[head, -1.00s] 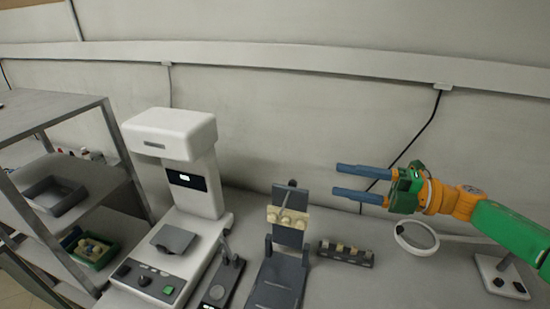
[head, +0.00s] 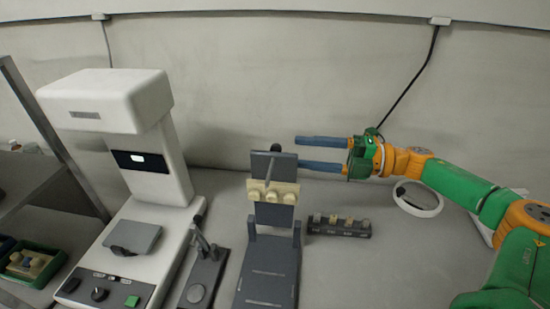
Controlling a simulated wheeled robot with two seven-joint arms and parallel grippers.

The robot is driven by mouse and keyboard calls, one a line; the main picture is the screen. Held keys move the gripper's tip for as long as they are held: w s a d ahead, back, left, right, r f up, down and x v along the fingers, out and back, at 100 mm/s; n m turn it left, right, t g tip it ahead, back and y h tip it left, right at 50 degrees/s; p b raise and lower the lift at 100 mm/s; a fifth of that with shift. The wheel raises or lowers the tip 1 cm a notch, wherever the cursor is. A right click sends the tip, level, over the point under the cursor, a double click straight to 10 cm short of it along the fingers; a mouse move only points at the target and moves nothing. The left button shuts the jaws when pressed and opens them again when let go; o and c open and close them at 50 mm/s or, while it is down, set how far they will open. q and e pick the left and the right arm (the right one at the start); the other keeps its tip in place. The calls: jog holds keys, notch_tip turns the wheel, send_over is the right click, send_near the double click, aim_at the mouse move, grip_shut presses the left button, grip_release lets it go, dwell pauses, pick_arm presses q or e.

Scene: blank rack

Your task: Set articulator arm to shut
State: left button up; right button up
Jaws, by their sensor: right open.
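The articulator (head: 268,262) stands on the bench in the middle of the head view, with a dark grey base. Its upper arm (head: 275,165) is raised upright and carries a cream block with several knobs (head: 272,191). My right gripper (head: 298,153) is open and empty, its two blue fingers pointing left. The fingertips are just right of the top of the raised arm in the picture; I cannot tell whether they touch it. My left gripper is not in view.
A white machine (head: 150,190) with a screen stands on the left, with a small dark stand (head: 203,270) beside it. A dark holder with small blocks (head: 339,227) lies right of the articulator. A ring magnifier (head: 418,199) is behind my right arm. A shelf with a green tray (head: 30,264) is far left.

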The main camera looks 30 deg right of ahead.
aim_at(278, 146)
jog(key=p+x, duration=0.1)
jog(key=x, duration=0.1)
jog(key=p+x, duration=0.1)
jog(key=x, duration=0.1)
jog(key=p+x, duration=0.1)
jog(key=x, duration=0.1)
jog(key=shift+a+r+p, duration=0.1)
jog(key=shift+r+p, duration=0.3)
jog(key=shift+w+a+f, duration=0.1)
jog(key=shift+a+f, duration=0.05)
jog(key=shift+a, duration=0.05)
jog(key=shift+f, duration=0.1)
grip_shut()
dwell(0.5)
